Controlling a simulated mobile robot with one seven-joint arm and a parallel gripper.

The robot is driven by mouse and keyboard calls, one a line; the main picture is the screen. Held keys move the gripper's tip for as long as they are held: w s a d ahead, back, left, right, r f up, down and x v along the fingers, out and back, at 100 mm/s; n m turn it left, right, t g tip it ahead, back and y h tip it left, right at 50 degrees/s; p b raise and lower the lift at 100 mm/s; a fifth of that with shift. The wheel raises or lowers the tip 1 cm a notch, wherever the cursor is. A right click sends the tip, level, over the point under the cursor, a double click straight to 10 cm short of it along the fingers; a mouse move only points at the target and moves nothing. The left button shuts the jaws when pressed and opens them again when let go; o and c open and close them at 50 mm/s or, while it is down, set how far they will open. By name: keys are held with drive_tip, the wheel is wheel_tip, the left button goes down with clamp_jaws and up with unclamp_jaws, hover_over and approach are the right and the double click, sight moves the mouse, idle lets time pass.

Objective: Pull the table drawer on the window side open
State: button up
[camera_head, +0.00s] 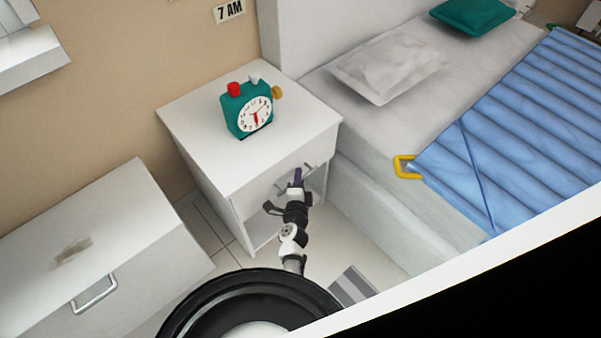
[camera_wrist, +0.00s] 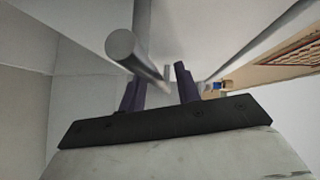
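The white bedside table (camera_head: 185,130) stands between the wall and the bed. Its drawer front (camera_head: 262,190) looks flush with the table, above an open shelf. A grey bar handle (camera_head: 309,167) is on the drawer front; my arm hides part of it. My gripper (camera_head: 297,176) is at the handle, pointing towards the drawer front. In the wrist view the dark purple fingers (camera_wrist: 160,88) stand apart, and the round handle bar (camera_wrist: 122,45) runs towards the gap between them. I cannot tell whether either finger touches the bar.
A teal alarm clock (camera_head: 247,112) stands on the tabletop. The bed (camera_head: 365,190) is close on the right, with a yellow-handled thing (camera_head: 407,167) at its edge. A white cabinet (camera_head: 150,235) with a metal handle is at the lower left. A little floor (camera_head: 345,235) shows before the table.

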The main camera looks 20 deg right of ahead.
drive_tip(key=shift+w, duration=0.15)
drive_tip(key=shift+c, duration=0.2)
clamp_jaws()
drive_tip(key=shift+s, duration=0.2)
